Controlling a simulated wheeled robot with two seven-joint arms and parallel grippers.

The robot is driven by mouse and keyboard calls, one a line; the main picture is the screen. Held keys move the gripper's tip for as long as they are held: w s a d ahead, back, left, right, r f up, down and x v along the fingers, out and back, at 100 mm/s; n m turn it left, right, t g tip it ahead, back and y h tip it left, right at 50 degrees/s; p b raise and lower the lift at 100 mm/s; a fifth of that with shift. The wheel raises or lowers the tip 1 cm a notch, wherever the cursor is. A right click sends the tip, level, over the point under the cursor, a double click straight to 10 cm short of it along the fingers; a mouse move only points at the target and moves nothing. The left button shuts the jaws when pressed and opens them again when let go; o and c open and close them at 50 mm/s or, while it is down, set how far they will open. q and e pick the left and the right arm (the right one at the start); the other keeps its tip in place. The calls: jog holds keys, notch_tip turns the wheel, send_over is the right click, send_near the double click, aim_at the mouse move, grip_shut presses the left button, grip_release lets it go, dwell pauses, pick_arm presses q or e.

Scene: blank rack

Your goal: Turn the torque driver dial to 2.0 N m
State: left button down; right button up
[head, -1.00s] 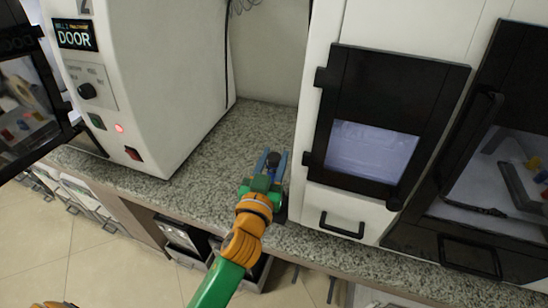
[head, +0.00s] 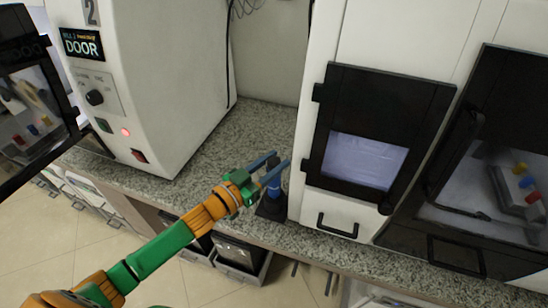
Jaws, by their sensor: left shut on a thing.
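The torque driver (head: 274,189) stands upright on the granite counter, beside the left side of the white cabinet on the right. It has a dark upper part, a blue band and a wide black base (head: 269,208). My left gripper (head: 279,161) reaches in from the left, its two blue fingers on either side of the driver's dark upper part. It is shut on the driver there. The fingers partly cover that part, and I cannot read any dial marking or setting. My right gripper is not in view.
A white machine with a DOOR label (head: 82,44) stands on the left of the granite counter (head: 215,140). The white cabinet has a black-framed window (head: 366,160) and a handle (head: 338,225). Open grey drawers (head: 240,258) show below. The counter behind the driver is clear.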

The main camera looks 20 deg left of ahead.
pick_arm(q)
jog(key=m+g+h+b, duration=0.1)
jog(key=m+g+h, duration=0.1)
jog(key=h, duration=0.1)
jog(key=shift+w+a+f+m+h+b, duration=0.1)
jog(key=shift+f+m+h+b, duration=0.05)
jog(key=shift+m+h+b, duration=0.2)
jog(key=m+g+h+b, duration=0.2)
jog(key=m+g+b, duration=0.1)
jog(key=g+b, duration=0.1)
jog(key=m+g+h+b, duration=0.3)
jog(key=g+b, duration=0.1)
jog(key=b, duration=0.1)
jog(key=shift+f+m+g, duration=0.15)
jog(key=shift+m+g, duration=0.1)
jog(key=shift+g, duration=0.15)
jog(key=shift+r+m+g+h+b, duration=0.3)
jog(key=shift+m+g+b, duration=0.2)
jog(key=shift+g+b, duration=0.3)
jog(key=shift+c, duration=2.3)
grip_release()
jog(key=shift+d, duration=0.2)
jog(key=shift+a, duration=0.1)
